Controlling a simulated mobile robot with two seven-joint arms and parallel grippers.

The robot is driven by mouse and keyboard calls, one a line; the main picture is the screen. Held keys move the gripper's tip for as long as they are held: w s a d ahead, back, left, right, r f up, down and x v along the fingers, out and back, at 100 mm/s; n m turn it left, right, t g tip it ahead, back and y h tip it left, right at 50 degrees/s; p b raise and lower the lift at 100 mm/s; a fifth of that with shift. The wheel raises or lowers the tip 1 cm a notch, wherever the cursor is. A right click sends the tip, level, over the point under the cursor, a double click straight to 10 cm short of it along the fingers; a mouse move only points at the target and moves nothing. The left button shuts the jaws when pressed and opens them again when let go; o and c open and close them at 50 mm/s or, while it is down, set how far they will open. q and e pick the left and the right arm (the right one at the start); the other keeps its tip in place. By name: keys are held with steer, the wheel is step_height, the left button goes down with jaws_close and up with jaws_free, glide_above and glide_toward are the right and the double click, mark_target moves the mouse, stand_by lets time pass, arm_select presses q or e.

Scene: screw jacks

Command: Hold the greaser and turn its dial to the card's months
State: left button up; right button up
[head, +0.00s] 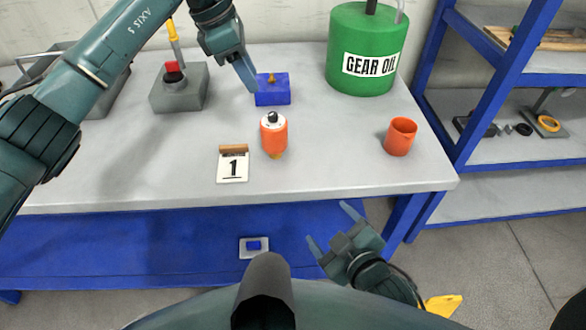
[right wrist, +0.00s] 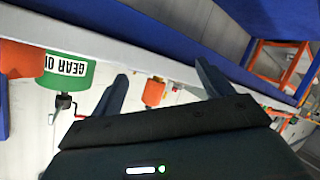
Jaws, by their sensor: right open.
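The greaser (head: 273,137), an orange cylinder with a white top dial and black knob, stands upright on the grey bench. It also shows between my fingers in the right wrist view (right wrist: 154,93), at a distance. The card (head: 233,166) with a "1" stands beside it, to its left. The dial's marks are too small to read. My left gripper (head: 248,82) is above the bench behind the greaser, by the blue block; its finger gap is not clear. My right gripper (head: 332,228) is open and empty in front of the bench edge, apart from the greaser.
A blue block (head: 272,96) with a brass piece is behind the greaser. A green gear oil can (head: 362,40) stands at the back right, an orange cup (head: 400,137) at the right. A grey block (head: 180,92) stands left. The bench between greaser and cup is clear.

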mark_target(274, 138)
steer(key=w+a+r+n+t, duration=0.4)
steer(key=w+r+n, duration=0.5)
steer(key=n, duration=0.6)
steer(key=w+a+f+n, duration=0.1)
steer(key=w+a+n, duration=0.1)
steer(key=w+n, duration=0.1)
steer(key=w+a+f+n+y, duration=0.1)
steer(key=w+a+n, duration=0.1)
steer(key=w+n, duration=0.2)
steer(key=w+a+f+n, duration=0.1)
steer(key=w+a+n, duration=0.1)
steer(key=w+n, duration=0.2)
steer(key=shift+w+a+n, duration=0.15)
steer(key=shift+n, duration=0.65)
steer(key=shift+w+a+n, duration=0.1)
steer(key=shift+n, duration=0.7)
steer(key=shift+c, duration=0.3)
steer(key=c, duration=1.2)
